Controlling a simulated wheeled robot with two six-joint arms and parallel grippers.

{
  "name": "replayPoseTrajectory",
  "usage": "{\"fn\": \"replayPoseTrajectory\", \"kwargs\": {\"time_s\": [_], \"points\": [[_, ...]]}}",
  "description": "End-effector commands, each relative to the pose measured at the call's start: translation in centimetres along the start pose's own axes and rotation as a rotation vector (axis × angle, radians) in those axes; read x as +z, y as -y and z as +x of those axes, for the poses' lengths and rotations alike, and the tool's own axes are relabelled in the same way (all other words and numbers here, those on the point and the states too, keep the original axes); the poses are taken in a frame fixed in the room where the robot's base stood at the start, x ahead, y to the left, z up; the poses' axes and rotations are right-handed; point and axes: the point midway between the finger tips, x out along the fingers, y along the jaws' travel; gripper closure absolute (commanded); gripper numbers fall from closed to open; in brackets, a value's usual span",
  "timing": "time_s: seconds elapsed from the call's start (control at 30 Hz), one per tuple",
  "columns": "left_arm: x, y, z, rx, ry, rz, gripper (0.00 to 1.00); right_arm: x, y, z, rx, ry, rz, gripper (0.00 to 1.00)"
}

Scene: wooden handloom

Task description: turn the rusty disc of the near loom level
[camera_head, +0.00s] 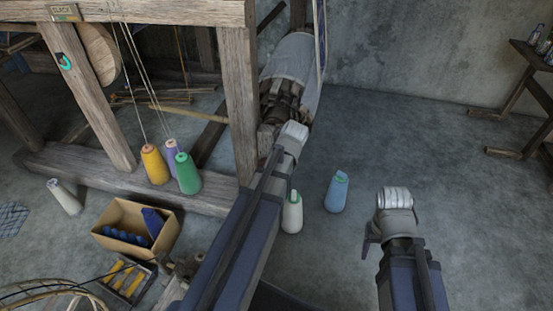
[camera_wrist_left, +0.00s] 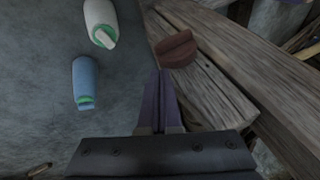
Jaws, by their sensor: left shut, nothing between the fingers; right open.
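The bar looks slightly tilted in that view. My left gripper (camera_wrist_left: 164,95) is shut and empty, its tips close to the disc's lower left edge; I cannot tell whether they touch. In the head view the disc cannot be made out, and my left arm's wrist covers the area near the loom post (camera_head: 242,100). My right gripper (camera_head: 370,240) is open and empty over bare floor.
A cardboard box (camera_head: 108,240) lies left.

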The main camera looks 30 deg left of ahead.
Motion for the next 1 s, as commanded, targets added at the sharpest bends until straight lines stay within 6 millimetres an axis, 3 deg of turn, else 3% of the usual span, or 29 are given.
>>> {"fn": "replayPoseTrajectory", "kwargs": {"time_s": [0.03,0.3,0.53,0.9,1.0], "points": [[0.0,-0.8,-1.5,0.001,-0.002,0.005,1.0,0.1,-0.1,-1.1,0.0,0.001,0.0,0.38],[-0.3,-4.0,-5.0,0.0,-0.002,0.002,1.0,0.2,-0.3,-3.1,0.0,0.001,-0.003,0.38],[-0.3,-5.2,-6.2,-0.001,0.0,0.001,1.0,0.2,-0.4,-3.7,0.0,0.001,-0.006,0.38],[-0.3,-5.4,-6.3,0.0,0.0,0.001,1.0,0.2,-0.4,-3.8,0.0,0.001,-0.006,0.38],[0.3,-6.7,-7.6,0.023,0.016,0.02,1.0,0.3,-0.5,-4.6,0.0,0.001,-0.006,0.38]]}}
